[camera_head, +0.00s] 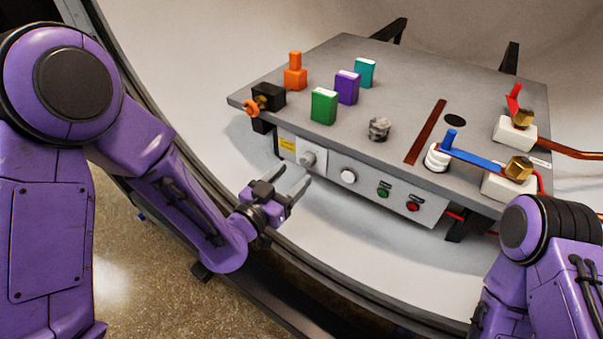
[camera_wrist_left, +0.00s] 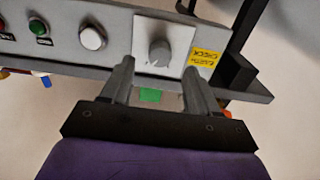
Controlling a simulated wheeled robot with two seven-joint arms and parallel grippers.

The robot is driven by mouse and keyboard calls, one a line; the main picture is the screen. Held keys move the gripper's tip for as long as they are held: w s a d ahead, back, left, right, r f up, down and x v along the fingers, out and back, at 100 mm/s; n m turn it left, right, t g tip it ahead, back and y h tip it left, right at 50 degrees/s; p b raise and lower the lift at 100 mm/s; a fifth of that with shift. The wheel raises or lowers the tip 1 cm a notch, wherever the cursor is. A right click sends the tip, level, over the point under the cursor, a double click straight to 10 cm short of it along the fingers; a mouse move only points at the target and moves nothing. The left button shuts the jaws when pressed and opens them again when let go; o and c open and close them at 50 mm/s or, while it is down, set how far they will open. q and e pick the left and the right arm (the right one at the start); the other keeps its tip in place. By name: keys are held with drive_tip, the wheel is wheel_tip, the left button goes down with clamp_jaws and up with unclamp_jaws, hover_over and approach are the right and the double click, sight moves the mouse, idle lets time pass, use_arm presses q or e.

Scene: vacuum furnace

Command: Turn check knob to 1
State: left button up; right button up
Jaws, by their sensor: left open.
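The check knob (camera_head: 309,159) is a grey round knob on a pale square plate, at the left end of the control panel on the table's front. It also shows in the left wrist view (camera_wrist_left: 159,53), with small markings under it too blurred to read. A yellow label (camera_head: 287,145) sits beside it. My left gripper (camera_head: 292,185) is open and empty, just in front of and below the knob, apart from it. In the left wrist view its two fingers (camera_wrist_left: 158,80) point at the plate, with the knob between their lines. My right arm shows at the lower right, its gripper out of frame.
A white round knob (camera_head: 348,176), a green button (camera_head: 383,191) and a red button (camera_head: 413,206) line the same panel (camera_head: 362,185). The grey tabletop (camera_head: 330,60) above carries coloured blocks, an orange-handled black clamp (camera_head: 264,99) and copper fittings. The space before the panel is free.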

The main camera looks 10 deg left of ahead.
sight(305, 164)
use_arm(q)
drive_tip(key=x, duration=0.4)
drive_tip(key=shift+w+d, duration=0.1)
drive_tip(key=shift+w, duration=0.2)
drive_tip(key=shift+c, duration=0.2)
drive_tip(key=c, duration=1)
